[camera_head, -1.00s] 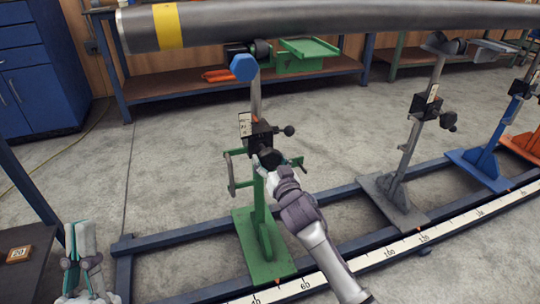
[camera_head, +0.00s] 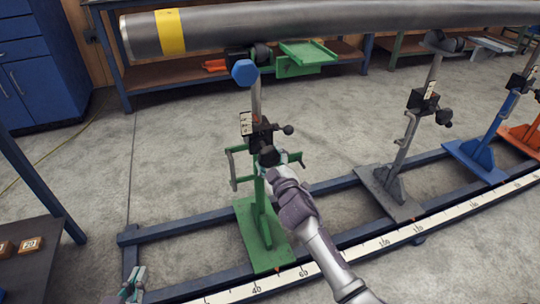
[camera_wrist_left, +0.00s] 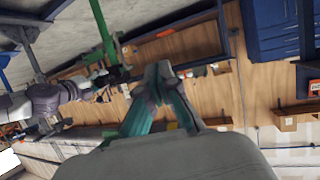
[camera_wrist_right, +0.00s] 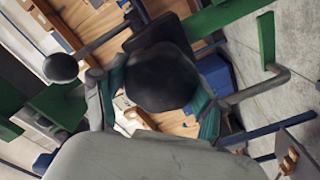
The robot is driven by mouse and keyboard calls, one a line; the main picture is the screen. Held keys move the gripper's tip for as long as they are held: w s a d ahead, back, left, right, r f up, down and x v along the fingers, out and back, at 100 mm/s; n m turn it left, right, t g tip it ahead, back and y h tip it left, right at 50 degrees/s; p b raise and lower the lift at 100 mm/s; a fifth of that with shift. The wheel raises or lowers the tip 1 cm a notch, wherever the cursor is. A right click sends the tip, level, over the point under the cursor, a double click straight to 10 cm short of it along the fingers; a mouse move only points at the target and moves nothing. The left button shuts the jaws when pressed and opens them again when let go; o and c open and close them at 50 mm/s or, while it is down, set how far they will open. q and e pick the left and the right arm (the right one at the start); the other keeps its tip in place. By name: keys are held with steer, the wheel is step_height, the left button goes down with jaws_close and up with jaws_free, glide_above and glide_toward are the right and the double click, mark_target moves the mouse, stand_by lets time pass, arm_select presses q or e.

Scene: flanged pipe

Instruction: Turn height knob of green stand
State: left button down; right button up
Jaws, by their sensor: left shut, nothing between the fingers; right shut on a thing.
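The green stand (camera_head: 262,225) stands upright on the floor rail in the head view. Its dark height knob (camera_head: 269,155) sits on the black block below the post. The round black knob fills the middle of the right wrist view (camera_wrist_right: 162,75). My right gripper (camera_head: 272,166) is shut on the knob, with a finger on either side of it in the right wrist view (camera_wrist_right: 160,95). My left gripper (camera_head: 133,284) is low at the left in the head view, away from the stand. In the left wrist view (camera_wrist_left: 160,72) its fingertips are together and empty.
A grey pipe (camera_head: 300,25) with a yellow band runs above the stands. A grey stand (camera_head: 395,185) and a blue stand (camera_head: 480,155) are further right. A ball-ended lever (camera_head: 287,130) sticks out beside the knob. A dark table (camera_head: 35,275) with numbered blocks is at lower left.

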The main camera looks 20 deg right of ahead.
steer(key=n, duration=0.3)
steer(key=shift+n+p, duration=0.3)
steer(key=shift+n, duration=0.1)
arm_select(q)
steer(key=shift+s+a+f+g+y, duration=0.3)
steer(key=shift+s+f+g, duration=0.4)
steer(key=shift+f, duration=0.2)
steer(key=shift+s+a+f+g+y, duration=0.2)
steer(key=shift+s+a+f+g, duration=0.1)
steer(key=shift+s+f+g, duration=0.5)
arm_select(e)
steer(key=shift+n, duration=1.8)
arm_select(q)
steer(key=shift+w+f, duration=0.1)
steer(key=shift+f, duration=0.1)
arm_select(e)
steer(key=o, duration=1.1)
steer(key=shift+o, duration=0.2)
steer(key=s, duration=1.2)
steer(key=shift+d, duration=0.15)
